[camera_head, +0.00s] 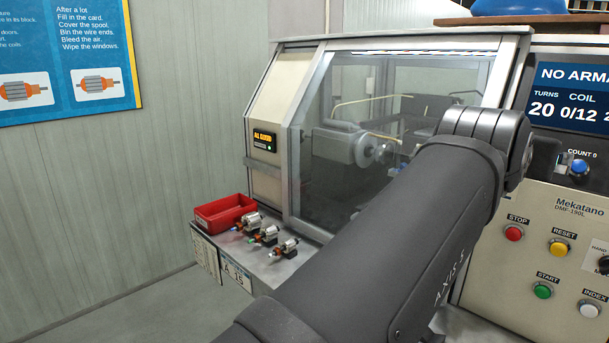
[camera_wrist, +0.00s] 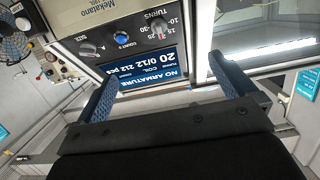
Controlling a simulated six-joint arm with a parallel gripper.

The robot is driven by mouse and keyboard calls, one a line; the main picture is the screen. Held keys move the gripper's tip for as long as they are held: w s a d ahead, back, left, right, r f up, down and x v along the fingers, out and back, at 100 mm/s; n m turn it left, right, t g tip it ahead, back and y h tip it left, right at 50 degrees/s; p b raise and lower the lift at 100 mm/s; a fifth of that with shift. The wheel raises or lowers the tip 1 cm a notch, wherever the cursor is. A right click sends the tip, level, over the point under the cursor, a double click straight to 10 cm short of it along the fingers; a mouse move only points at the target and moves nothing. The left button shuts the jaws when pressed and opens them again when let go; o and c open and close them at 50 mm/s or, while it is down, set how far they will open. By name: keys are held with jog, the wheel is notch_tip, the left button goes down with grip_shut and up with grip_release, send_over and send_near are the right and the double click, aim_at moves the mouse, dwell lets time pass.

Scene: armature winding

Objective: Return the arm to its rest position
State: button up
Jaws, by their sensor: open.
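My gripper (camera_wrist: 163,67) shows in the wrist view with its two blue fingers wide apart and nothing between them. Beyond the fingers is the winding machine's panel (camera_wrist: 60,58), upside down in the picture, with its display (camera_wrist: 150,70) reading NO ARMATURE. In the head view my dark grey arm crosses the middle and hides part of the machine (camera_head: 265,90). The gripper itself is hidden there. Three small armatures (camera_head: 265,235) sit in a row on the metal shelf at the machine's left.
A red bin (camera_head: 222,212) stands behind the armatures. The machine's window (camera_head: 350,190) appears closed. The control panel (camera_head: 540,235) with STOP (camera_head: 513,233), RESET (camera_head: 559,246) and START (camera_head: 542,291) buttons is at the right, beside my arm. Open floor (camera_head: 165,310) lies at lower left.

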jog(key=s+d+r+m+g+h, duration=0.1)
jog(key=s+d+r+h, duration=0.15)
jog(key=d, duration=0.45)
jog(key=s+d+r+m+h, duration=0.1)
jog(key=d+r+m+h, duration=0.15)
jog(key=d, duration=0.35)
jog(key=w+d+f+n+t+y, duration=0.1)
jog(key=d+f+n+t+y, duration=0.3)
jog(key=d+f+n, duration=0.4)
jog(key=shift+w+d+f+t+y, duration=0.2)
jog(key=shift+w+d+t+y, duration=0.15)
jog(key=shift+d+y, duration=0.6)
